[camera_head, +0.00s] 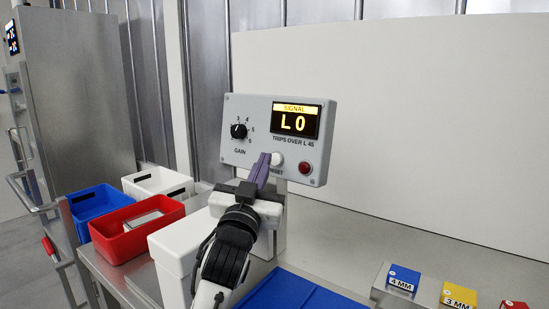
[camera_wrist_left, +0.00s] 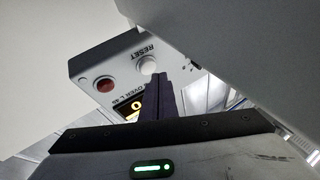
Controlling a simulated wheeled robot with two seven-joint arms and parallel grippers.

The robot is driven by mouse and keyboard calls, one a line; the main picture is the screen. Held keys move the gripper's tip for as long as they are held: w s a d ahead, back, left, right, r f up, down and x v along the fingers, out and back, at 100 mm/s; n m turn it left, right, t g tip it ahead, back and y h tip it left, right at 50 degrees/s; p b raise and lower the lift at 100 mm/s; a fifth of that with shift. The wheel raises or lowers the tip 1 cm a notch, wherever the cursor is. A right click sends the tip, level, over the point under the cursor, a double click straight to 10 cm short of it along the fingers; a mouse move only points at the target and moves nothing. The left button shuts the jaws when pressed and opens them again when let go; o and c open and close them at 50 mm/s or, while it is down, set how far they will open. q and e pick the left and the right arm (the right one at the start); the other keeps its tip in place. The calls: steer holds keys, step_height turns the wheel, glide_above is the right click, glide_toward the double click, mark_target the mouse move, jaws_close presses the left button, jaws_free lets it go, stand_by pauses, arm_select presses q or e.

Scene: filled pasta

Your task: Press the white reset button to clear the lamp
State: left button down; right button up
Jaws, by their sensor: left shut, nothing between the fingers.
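The white reset button (camera_head: 277,158) sits on the front of a grey control box (camera_head: 262,107), left of a dark red lamp (camera_head: 305,168). The box's display (camera_head: 296,121) reads "SIGNAL" and "L 0". My left gripper (camera_head: 264,160) is shut and empty, its purple fingers pointing up at the panel, with tips just left of the button. In the left wrist view the white button (camera_wrist_left: 148,65) is right beside the fingertips (camera_wrist_left: 161,76), and the red lamp (camera_wrist_left: 105,85) shows to its left. I cannot tell whether the fingertips touch the button. My right gripper is not in view.
A gain knob (camera_head: 239,131) is on the box's left half. Blue (camera_head: 95,203), red (camera_head: 118,243) and white (camera_head: 152,183) bins stand at the left. A blue mat (camera_head: 290,292) lies in front, with labelled blocks at lower right.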

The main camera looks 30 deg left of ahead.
arm_select(q)
steer(key=shift+s, duration=0.1)
steer(key=shift+s+a+r+p, duration=0.15)
steer(key=shift+s+p, duration=0.2)
steer(key=shift+s, duration=0.25)
steer(key=shift+s+d+r+p, duration=0.15)
steer(key=shift+s+p, duration=0.15)
steer(key=shift+s, duration=0.3)
steer(key=shift+s+a+r+p, duration=0.1)
steer(key=shift+s+p, duration=0.1)
steer(key=shift+s, duration=0.4)
steer(key=shift+s+a+p, duration=0.1)
steer(key=shift+s+p, duration=0.05)
steer(key=shift+s, duration=0.4)
